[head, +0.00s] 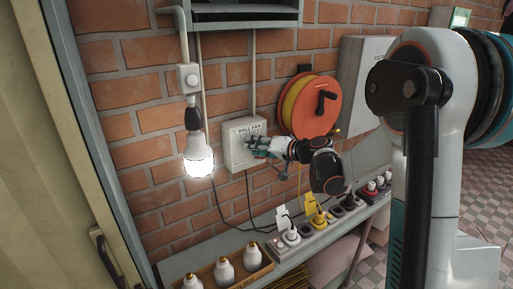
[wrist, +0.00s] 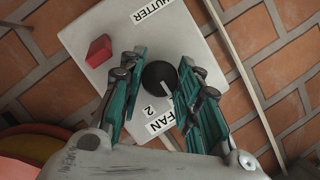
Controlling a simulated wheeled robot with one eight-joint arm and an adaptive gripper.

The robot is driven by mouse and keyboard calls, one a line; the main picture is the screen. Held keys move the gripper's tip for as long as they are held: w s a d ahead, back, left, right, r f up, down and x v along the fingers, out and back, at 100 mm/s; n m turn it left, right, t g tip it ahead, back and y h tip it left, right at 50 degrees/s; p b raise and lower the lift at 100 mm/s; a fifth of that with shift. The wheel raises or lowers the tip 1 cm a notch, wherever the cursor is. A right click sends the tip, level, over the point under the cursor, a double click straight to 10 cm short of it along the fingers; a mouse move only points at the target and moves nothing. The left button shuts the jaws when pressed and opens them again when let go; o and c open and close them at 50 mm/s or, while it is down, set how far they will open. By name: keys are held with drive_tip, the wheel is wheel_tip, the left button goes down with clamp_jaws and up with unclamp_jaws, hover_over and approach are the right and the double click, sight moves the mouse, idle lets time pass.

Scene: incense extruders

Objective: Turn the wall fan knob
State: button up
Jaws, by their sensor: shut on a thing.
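The wall fan box (head: 236,155) is a pale box on the brick wall, labelled WALL FAN in the head view. In the wrist view, its face (wrist: 190,30) carries a round black knob (wrist: 158,76) with a white pointer line, near a FAN label and a 2. My gripper (head: 253,145) reaches the box from the right. In the wrist view, its teal fingers (wrist: 160,84) stand on either side of the knob, shut on it. The knob is hidden behind the fingers in the head view.
A red switch (wrist: 98,50) sits on the same face, beside the left finger. A lit bulb (head: 198,158) hangs left of the box, and an orange cable reel (head: 318,91) is mounted to the right.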

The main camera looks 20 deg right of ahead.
drive_tip(key=o, duration=1.1)
drive_tip(key=shift+c, duration=0.2)
drive_tip(key=v, duration=1.2)
